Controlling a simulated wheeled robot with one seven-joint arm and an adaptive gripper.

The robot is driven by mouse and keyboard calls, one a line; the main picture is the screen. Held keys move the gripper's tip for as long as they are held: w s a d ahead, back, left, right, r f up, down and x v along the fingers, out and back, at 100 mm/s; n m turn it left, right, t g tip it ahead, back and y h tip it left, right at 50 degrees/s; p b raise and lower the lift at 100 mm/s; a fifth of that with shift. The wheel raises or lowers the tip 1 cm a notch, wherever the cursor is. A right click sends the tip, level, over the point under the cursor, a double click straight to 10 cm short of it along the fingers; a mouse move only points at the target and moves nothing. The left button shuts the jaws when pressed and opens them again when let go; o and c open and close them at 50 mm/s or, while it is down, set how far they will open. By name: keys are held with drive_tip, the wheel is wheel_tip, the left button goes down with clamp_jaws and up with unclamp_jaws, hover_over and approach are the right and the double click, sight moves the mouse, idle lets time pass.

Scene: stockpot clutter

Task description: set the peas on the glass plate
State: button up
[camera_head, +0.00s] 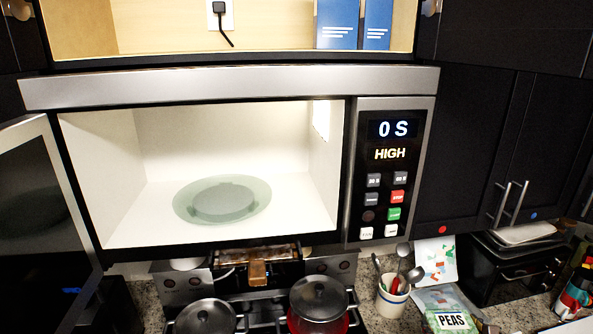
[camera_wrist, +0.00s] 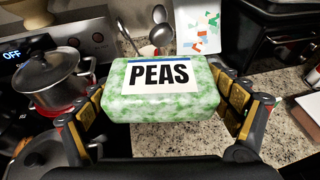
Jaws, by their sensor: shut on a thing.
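The peas are a green and white speckled bag with a PEAS label. In the wrist view the peas (camera_wrist: 160,100) sit between the two fingers of my gripper (camera_wrist: 160,110), which is shut on the bag's sides. The head view shows the peas (camera_head: 450,320) at the bottom edge, low over the counter; the fingers are not clear there. The glass plate (camera_head: 222,200) is a pale green, see-through disc lying flat and bare on the floor of the open microwave (camera_head: 325,215), up and left of the peas.
The microwave door (camera_head: 45,200) stands open at the left. Pots (camera_head: 318,298) stand on the stove below. A utensil crock (camera_head: 391,300) and a black toaster oven (camera_head: 500,268) stand at the back of the counter. The microwave's inside is free apart from the plate.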

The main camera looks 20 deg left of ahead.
sight(452, 320)
wheel_tip(452, 320, up, 10)
drive_tip(key=p, duration=0.8)
drive_tip(key=shift+f, duration=0.2)
